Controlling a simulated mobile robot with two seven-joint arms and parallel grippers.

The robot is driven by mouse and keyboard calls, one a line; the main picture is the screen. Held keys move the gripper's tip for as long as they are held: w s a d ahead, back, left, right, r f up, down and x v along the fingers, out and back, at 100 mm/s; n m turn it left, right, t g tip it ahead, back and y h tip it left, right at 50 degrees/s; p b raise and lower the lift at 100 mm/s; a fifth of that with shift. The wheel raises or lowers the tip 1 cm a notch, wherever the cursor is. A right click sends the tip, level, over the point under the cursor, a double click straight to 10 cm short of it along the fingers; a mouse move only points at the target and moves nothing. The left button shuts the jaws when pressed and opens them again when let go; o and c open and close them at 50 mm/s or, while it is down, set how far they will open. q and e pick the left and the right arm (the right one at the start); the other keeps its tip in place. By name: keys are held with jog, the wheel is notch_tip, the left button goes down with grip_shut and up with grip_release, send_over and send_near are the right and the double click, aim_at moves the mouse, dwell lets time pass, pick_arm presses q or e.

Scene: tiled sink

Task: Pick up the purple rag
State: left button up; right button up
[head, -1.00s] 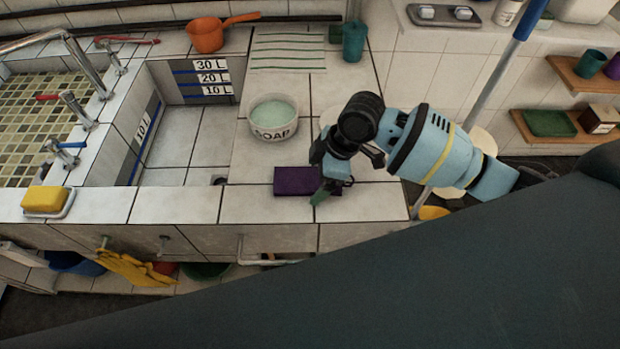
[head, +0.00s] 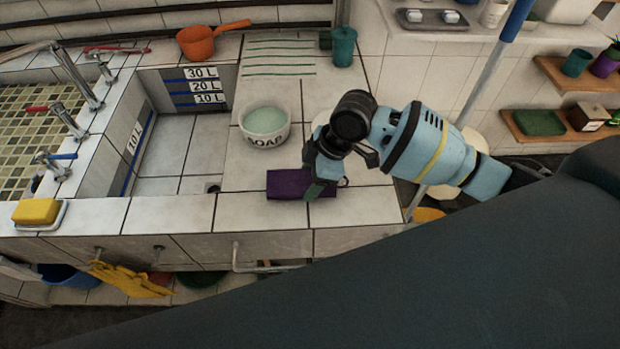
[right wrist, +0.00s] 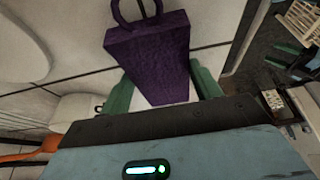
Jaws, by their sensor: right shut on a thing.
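The purple rag (head: 286,184) is a flat, dark, folded block at the counter's front part, in front of the soap bowl. My right gripper (head: 318,186) is at its right end, shut on it. In the right wrist view the rag (right wrist: 150,52) sits between the two green fingers of the right gripper (right wrist: 162,92), with a dark hanging loop at its far end. I cannot tell whether the rag touches the tiles or is slightly raised. My left gripper is not in view.
A white soap bowl (head: 264,124) stands behind the rag. The sink basin (head: 180,150) is to the left, with a yellow sponge (head: 36,211) at the front left. An orange pot (head: 200,43) and teal cup (head: 343,47) stand at the back. Bare tiles lie left of the rag.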

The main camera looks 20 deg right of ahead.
notch_tip(320, 180, up, 3)
jog(key=shift+f, duration=0.2)
jog(key=s+a, duration=0.3)
jog(key=s, duration=0.4)
jog(key=s+a+r+p, duration=0.1)
jog(key=s+a, duration=0.2)
jog(key=s, duration=0.5)
